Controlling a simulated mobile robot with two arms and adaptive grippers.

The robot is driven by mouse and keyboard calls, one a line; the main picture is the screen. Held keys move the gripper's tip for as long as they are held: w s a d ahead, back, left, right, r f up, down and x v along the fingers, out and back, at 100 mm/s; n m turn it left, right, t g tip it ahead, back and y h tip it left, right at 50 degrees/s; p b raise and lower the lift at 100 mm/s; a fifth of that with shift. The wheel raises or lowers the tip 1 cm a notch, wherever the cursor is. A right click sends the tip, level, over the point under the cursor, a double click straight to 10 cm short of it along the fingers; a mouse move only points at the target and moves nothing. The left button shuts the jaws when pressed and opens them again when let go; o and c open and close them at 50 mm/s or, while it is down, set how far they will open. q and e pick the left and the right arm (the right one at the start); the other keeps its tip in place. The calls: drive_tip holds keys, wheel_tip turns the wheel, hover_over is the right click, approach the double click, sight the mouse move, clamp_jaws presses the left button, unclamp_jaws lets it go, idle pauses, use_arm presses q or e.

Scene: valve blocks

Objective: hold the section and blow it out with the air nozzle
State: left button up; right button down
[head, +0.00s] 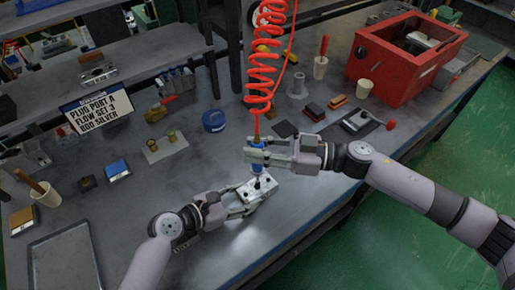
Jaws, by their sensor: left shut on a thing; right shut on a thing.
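The section, a silver valve block (261,188) with dark ports on its top face, is in the middle of the head view above the bench. My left gripper (243,202) comes from the lower left and is shut on the section's near left side. The air nozzle, a blue tool (258,171) on a red coiled hose (262,75), points down just above the section. My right gripper (262,154) comes from the right and is shut around the nozzle. The nozzle's tip is close over the section's top; I cannot tell if they touch.
A red box (405,55) stands at the back right. The bench front below the section is clear.

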sight(258, 132)
drive_tip(key=shift+r, duration=3.25)
use_arm(q)
drive_tip(key=o, duration=1.7)
drive_tip(key=shift+c, duration=0.2)
drive_tip(key=v, duration=1.1)
drive_tip(key=shift+s+a+r, duration=0.2)
drive_tip(key=shift+s+a, duration=0.1)
drive_tip(key=shift+a, duration=0.1)
